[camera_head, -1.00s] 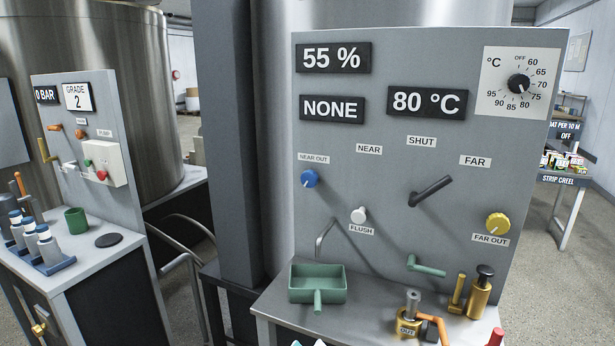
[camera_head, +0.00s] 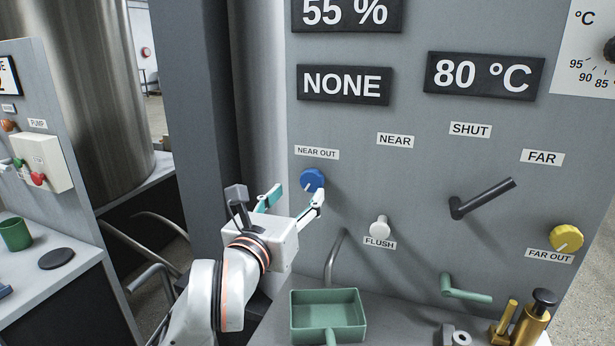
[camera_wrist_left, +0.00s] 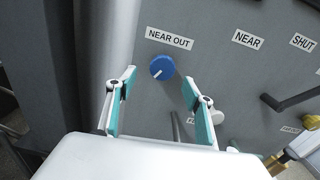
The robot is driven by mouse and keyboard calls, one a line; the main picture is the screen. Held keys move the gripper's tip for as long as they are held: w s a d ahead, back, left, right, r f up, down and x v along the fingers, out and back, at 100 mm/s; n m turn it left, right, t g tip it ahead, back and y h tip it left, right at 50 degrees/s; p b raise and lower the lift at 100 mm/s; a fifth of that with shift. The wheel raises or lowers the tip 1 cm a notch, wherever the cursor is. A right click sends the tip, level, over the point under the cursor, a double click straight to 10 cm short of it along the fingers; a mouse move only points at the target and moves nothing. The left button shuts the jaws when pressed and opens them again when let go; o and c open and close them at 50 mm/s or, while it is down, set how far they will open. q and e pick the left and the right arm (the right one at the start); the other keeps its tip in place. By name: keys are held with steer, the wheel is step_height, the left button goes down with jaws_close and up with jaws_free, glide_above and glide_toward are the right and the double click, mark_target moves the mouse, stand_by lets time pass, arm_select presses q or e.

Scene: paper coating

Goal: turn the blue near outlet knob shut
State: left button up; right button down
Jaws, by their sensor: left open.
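The blue near outlet knob (camera_head: 312,180) is on the grey panel under the NEAR OUT label (camera_head: 317,153). A white pointer mark on it points down and to the left. It also shows in the left wrist view (camera_wrist_left: 162,67), ahead of and between the two fingers. My left gripper (camera_head: 293,194) is open and empty in front of the panel, close to the knob. In the left wrist view its teal-padded fingers (camera_wrist_left: 158,92) are spread wide, and the knob appears beyond their tips. I cannot tell whether a finger touches it. My right gripper is not in view.
A white FLUSH knob (camera_head: 379,226) sits lower right of the blue knob. A dark lever (camera_head: 482,198) and a yellow knob (camera_head: 566,238) are further right. A green scoop-like tray (camera_head: 328,312) and a bent spout (camera_head: 335,257) are below.

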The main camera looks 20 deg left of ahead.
mark_target(310, 182)
arm_select(q)
steer(key=w, duration=0.7)
steer(key=shift+w+d+b, duration=0.3)
steer(key=shift+w+d, duration=0.05)
steer(key=c, duration=1.1)
